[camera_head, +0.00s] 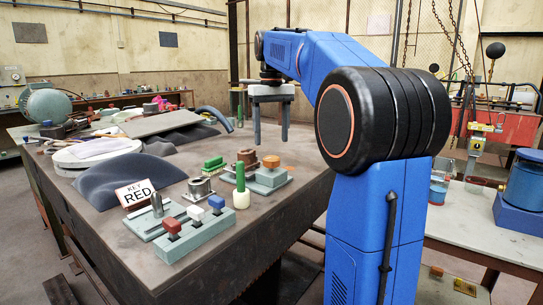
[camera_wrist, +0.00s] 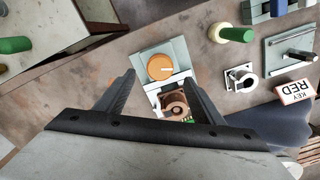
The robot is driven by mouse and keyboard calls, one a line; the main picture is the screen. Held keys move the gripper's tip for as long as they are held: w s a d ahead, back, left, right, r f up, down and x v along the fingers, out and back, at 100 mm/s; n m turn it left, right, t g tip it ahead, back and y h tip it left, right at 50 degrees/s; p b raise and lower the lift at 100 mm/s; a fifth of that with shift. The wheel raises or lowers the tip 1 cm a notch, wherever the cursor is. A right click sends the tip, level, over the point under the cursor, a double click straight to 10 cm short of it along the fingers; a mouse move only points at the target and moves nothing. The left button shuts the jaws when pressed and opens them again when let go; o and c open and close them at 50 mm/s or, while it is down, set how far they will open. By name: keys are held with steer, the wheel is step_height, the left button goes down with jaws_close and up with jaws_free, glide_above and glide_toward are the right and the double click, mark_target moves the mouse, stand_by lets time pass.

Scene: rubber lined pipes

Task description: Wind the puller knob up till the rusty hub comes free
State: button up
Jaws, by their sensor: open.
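The puller knob (camera_head: 271,161) is a round orange knob on a grey block near the right edge of the workbench. In the wrist view the knob (camera_wrist: 158,67) carries a pale pointer line. The rusty hub (camera_head: 248,158) is a brown flanged ring beside it; in the wrist view the hub (camera_wrist: 175,106) sits just below the knob, partly hidden by a finger. My gripper (camera_head: 270,141) is open and empty, fingers pointing down above the knob. In the wrist view my gripper (camera_wrist: 160,75) has its fingers spread on either side of the knob, touching nothing that I can see.
A green handle on a cream base (camera_head: 241,190) stands in front of the knob. A metal flange (camera_head: 200,188), a block with red, white and blue pieces (camera_head: 194,236) and a "KEY RED" sign (camera_head: 136,193) lie nearer. The bench's front right surface (camera_head: 275,212) is bare.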

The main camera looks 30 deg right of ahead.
mark_target(271, 158)
step_height(271, 158, down, 7)
stand_by(0.4)
steer(key=c, duration=1)
